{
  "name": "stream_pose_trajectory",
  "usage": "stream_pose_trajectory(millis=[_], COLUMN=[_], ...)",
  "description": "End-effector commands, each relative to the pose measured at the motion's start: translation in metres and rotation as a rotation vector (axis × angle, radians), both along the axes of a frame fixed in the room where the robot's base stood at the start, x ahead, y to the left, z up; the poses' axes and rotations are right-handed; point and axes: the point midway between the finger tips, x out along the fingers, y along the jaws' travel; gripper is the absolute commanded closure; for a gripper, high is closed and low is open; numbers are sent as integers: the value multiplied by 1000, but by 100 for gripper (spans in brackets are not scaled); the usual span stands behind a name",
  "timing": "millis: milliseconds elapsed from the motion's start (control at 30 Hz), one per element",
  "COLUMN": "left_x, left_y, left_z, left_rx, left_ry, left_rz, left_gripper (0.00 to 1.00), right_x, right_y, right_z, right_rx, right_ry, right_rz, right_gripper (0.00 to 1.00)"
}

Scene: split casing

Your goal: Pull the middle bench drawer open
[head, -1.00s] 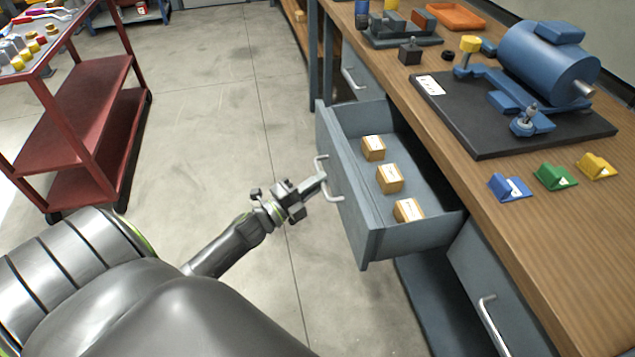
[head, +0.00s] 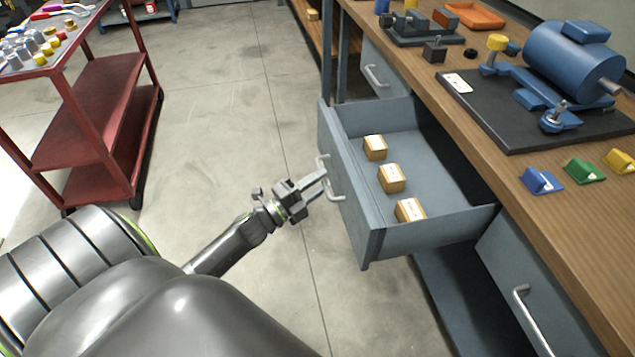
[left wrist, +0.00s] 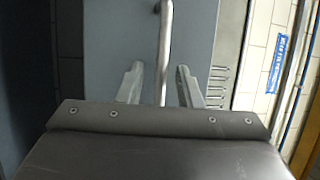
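The middle bench drawer (head: 371,243) is grey and stands well out from the bench, with several small tan boxes inside. Its silver bar handle (head: 338,198) is on the front face. My left gripper (head: 317,184) is at the handle. In the left wrist view, the handle bar (left wrist: 166,40) runs between the two fingers of the left gripper (left wrist: 159,85), which are spread with a gap on both sides. My right gripper is in neither view.
The wooden bench top (head: 480,183) carries a blue motor (head: 570,65) on a black board and blue, green and yellow blocks. A closed lower drawer handle (head: 530,318) is at right. A red cart (head: 100,95) stands at left. The floor between is clear.

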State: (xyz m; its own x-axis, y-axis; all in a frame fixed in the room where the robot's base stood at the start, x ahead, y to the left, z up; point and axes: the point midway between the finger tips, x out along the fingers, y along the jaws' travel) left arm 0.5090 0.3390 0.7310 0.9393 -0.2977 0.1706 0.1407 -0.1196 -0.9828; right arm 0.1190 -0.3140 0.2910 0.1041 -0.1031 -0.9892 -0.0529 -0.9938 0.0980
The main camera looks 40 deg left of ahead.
Motion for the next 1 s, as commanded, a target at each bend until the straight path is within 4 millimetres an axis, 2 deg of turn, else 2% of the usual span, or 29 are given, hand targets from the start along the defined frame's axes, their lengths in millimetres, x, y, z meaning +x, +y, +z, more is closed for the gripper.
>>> stream_pose_trajectory(millis=[367,533,667,1000], left_x=[0,-10,-30,-108], left_y=[0,3,10,34], left_z=[1,-3,-7,-21], left_rx=[0,2,3,1], left_ry=[-2,0,2,4], left_rz=[-1,-1,-1,0], left_gripper=[68,68,68,68], right_x=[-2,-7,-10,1], right_y=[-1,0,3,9], right_z=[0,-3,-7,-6], right_rx=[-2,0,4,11], right_ry=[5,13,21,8], right_rz=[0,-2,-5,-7], right_gripper=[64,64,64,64])
